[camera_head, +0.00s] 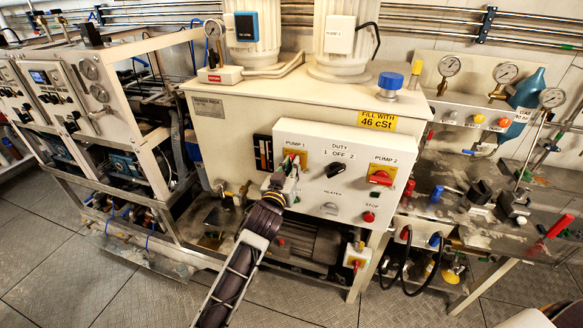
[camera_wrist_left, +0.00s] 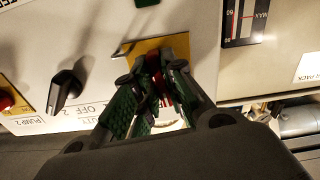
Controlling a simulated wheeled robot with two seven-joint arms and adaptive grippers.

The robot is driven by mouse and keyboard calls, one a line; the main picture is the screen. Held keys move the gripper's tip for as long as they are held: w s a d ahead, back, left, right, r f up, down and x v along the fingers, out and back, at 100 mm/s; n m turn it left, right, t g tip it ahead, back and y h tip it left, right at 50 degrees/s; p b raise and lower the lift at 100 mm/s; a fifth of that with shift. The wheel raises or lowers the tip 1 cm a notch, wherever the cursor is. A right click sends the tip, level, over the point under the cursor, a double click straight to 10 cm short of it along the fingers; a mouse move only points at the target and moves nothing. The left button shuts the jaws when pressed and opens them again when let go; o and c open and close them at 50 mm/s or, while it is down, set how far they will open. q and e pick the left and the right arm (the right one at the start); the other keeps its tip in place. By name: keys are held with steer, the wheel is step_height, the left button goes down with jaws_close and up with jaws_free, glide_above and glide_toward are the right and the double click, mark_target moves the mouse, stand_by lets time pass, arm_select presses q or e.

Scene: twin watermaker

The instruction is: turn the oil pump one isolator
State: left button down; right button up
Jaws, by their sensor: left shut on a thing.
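The oil pump one isolator (camera_head: 300,154) is a red handle on a yellow plate under the PUMP 1 label, on the white control panel (camera_head: 335,148). My left gripper (camera_head: 291,166) is at it and covers most of it in the head view. In the left wrist view, which shows the panel upside down, the green-padded fingers of my left gripper (camera_wrist_left: 160,70) are shut on the red handle (camera_wrist_left: 153,64). The fingers hide most of the handle, so its exact angle is unclear. My right gripper is not in view.
The black duty switch (camera_head: 334,170) is right of the isolator; the red pump two isolator (camera_head: 381,177) is further right. A level gauge (camera_head: 263,153) is left of it. A motor (camera_head: 308,244) sits below the panel. The floor (camera_head: 110,290) in front is clear.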

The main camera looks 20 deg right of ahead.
arm_select(q)
steer(key=shift+m, duration=0.3)
steer(key=shift+m+p, duration=0.35)
steer(key=shift+m, duration=0.15)
steer(key=c, duration=1.5)
jaws_free()
steer(key=shift+s+a, duration=0.15)
steer(key=shift+v, duration=5.85)
